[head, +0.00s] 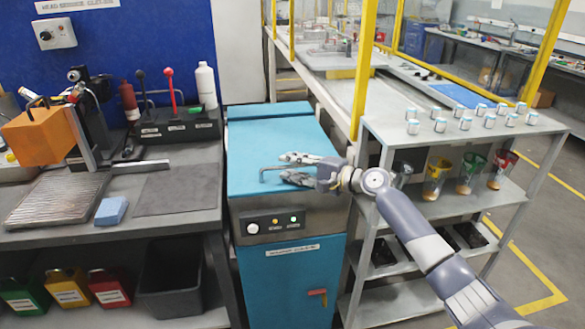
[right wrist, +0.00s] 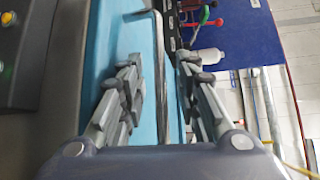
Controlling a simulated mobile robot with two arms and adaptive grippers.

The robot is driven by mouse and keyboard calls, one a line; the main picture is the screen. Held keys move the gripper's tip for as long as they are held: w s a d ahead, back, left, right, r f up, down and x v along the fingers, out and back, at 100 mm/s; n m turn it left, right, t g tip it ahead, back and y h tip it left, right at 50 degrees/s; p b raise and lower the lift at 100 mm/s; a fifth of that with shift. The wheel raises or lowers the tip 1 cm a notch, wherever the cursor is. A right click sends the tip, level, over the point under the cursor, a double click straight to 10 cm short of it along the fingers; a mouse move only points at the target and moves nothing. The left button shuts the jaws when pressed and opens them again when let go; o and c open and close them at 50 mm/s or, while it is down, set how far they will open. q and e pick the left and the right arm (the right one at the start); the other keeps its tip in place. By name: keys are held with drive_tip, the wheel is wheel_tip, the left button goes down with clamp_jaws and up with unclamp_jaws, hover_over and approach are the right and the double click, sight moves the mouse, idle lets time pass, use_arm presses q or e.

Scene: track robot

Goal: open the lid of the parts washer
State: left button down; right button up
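The parts washer (head: 290,255) is a blue cabinet in the middle of the head view, with its flat blue lid (head: 262,150) lying closed on top. A grey bar handle (head: 265,172) stands on the lid near its front edge. My right gripper (head: 283,168) is over the lid at the handle, coming from the right. In the right wrist view, its two fingers are apart, with the handle (right wrist: 160,75) running between them. I cannot tell whether either finger touches the handle. My left gripper is not in view.
A control panel (head: 272,224) with knobs is on the washer's front. A workbench (head: 110,235) with an orange box (head: 38,137) and tools stands to the left. A grey shelf (head: 445,137) with several small jars and cups stands close on the right, under my arm.

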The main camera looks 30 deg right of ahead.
clamp_jaws()
